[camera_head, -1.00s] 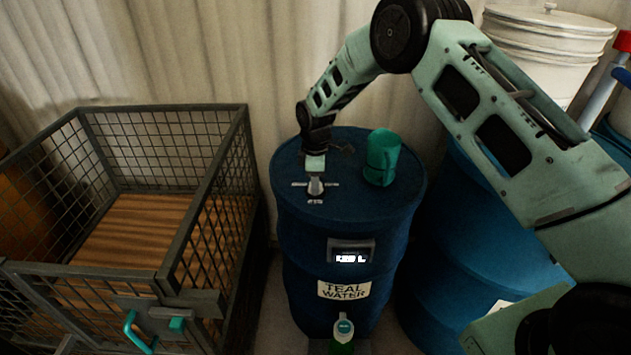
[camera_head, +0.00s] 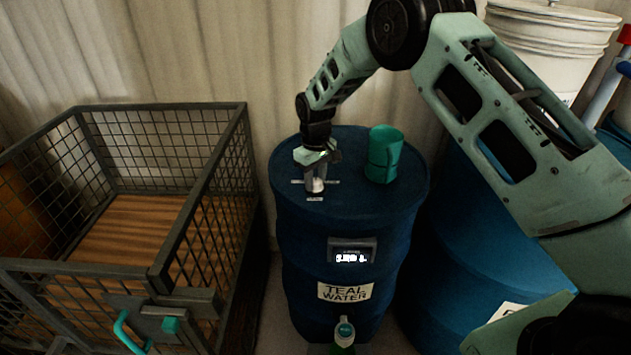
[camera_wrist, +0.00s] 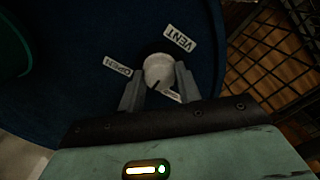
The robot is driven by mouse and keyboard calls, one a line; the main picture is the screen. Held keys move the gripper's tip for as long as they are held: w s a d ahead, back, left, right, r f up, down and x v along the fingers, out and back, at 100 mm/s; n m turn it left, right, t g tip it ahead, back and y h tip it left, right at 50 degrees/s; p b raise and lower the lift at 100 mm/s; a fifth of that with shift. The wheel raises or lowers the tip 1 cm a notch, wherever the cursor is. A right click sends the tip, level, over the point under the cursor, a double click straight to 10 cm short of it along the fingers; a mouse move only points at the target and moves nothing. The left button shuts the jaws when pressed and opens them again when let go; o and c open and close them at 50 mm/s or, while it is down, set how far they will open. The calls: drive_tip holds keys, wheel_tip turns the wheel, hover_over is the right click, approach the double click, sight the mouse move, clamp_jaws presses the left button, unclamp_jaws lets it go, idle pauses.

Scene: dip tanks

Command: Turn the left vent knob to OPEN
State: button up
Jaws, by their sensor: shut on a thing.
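The vent knob (camera_head: 318,184) is a small pale round knob on the top of the blue TEAL WATER drum (camera_head: 355,205). In the wrist view the knob (camera_wrist: 159,70) sits between my fingers, with a dark pointer mark on its lower edge. My gripper (camera_wrist: 160,87) is shut on the knob, one finger on each side. An OPEN label (camera_wrist: 118,66) lies left of the knob and a VENT label (camera_wrist: 180,38) lies above right. Another label (camera_wrist: 172,95), partly hidden by a finger, lies below. In the head view my gripper (camera_head: 316,182) reaches down onto the knob.
A wire mesh cage (camera_head: 200,200) stands left of the drum. A display (camera_head: 351,251) is on the drum's front.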

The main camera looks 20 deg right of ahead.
sight(316, 180)
drive_tip(key=m, duration=0.4)
drive_tip(key=shift+m+b, duration=0.3)
drive_tip(key=shift+b, duration=0.1)
drive_tip(key=shift+m, duration=2.2)
drive_tip(key=shift+r, duration=0.1)
drive_tip(key=o, duration=1)
wheel_tip(316, 180, up, 17)
drive_tip(key=b, duration=0.2)
drive_tip(key=shift+r+b, duration=0.2)
drive_tip(key=shift+b, duration=0.15)
